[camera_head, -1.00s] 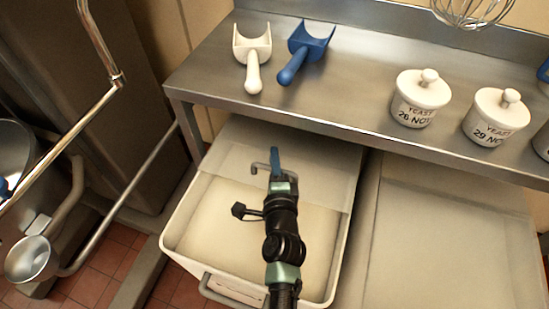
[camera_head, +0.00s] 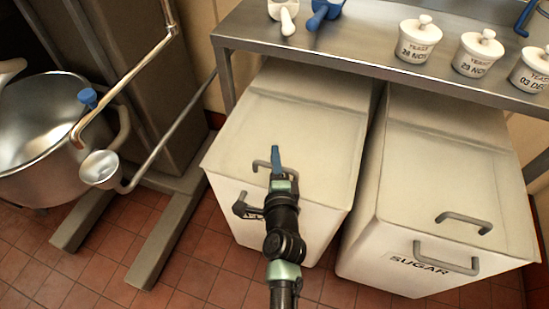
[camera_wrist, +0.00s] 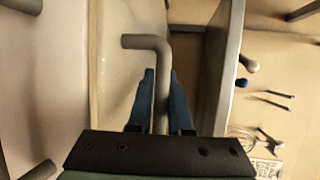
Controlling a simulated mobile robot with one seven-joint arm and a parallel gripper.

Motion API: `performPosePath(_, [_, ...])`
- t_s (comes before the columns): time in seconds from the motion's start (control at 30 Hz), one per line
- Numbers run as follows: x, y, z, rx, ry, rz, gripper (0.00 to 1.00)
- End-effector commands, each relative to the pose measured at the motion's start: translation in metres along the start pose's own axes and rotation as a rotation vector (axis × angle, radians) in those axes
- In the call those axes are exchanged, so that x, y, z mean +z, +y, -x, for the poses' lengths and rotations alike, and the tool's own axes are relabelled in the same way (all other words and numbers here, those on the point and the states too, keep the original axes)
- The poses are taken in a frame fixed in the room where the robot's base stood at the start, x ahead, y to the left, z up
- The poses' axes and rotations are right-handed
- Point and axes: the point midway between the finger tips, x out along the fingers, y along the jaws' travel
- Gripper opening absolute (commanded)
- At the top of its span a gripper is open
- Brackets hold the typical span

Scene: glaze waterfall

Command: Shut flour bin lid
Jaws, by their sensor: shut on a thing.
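The flour bin (camera_head: 232,208) is the left white bin under the steel shelf. Its pale lid (camera_head: 310,125) lies over the top, and no open gap or flour shows. My arm hides part of the front and most of the label. My gripper (camera_head: 276,160) is at the lid's front, shut on the grey lid handle (camera_head: 257,164). In the wrist view, the blue fingers of my gripper (camera_wrist: 162,95) lie on both sides of the bent grey handle (camera_wrist: 150,42).
The sugar bin (camera_head: 385,262) stands close on the right, its lid down. The steel shelf (camera_head: 370,65) above holds scoops and yeast jars (camera_head: 418,40). A large steel bowl (camera_head: 45,130) and machine stand at left. Tiled floor is clear in front.

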Motion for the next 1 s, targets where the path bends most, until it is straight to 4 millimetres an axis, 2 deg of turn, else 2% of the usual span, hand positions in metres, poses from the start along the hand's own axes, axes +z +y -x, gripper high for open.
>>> performPosePath(0.2, [0.001,0.001,0.000,0.002,-0.002,0.000,0.00])
performPosePath(0.23, [0.001,0.001,0.000,0.002,-0.002,0.000,0.19])
performPosePath(0.3, [0.001,0.001,0.000,0.002,-0.002,0.000,0.30])
performPosePath(0.67, [0.001,0.000,0.003,0.002,-0.001,0.000,0.30])
performPosePath(0.87, [0.001,0.000,0.029,0.004,-0.001,0.000,0.30])
performPosePath(1.0, [0.000,0.000,0.057,0.004,-0.001,0.000,0.30])
